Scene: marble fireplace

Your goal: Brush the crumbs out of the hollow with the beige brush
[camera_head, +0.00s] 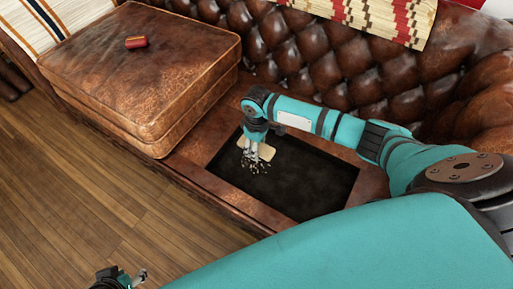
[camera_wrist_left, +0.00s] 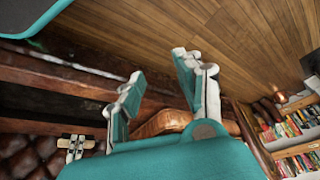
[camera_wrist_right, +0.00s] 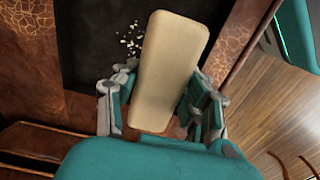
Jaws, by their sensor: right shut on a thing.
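The hollow (camera_head: 312,186) is a dark rectangular recess in the brown leather sofa seat; it also shows in the right wrist view (camera_wrist_right: 88,40). Pale crumbs (camera_head: 259,165) lie in its left part, and they show beside the brush in the right wrist view (camera_wrist_right: 130,42). My right gripper (camera_wrist_right: 160,105) is shut on the beige brush (camera_wrist_right: 168,70), whose pale block shows at the hollow's left end in the head view (camera_head: 266,150). The brush's bristles are hidden. My left gripper (camera_head: 134,279) is above the wood floor at the bottom left; its fingers (camera_wrist_left: 158,75) are apart and empty.
A thick leather cushion (camera_head: 150,80) lies left of the hollow with a small red item (camera_head: 136,42) on it. The tufted backrest (camera_head: 340,60) rises behind. Wood floor (camera_head: 80,190) is open in front. Shelves of books (camera_wrist_left: 290,130) show in the left wrist view.

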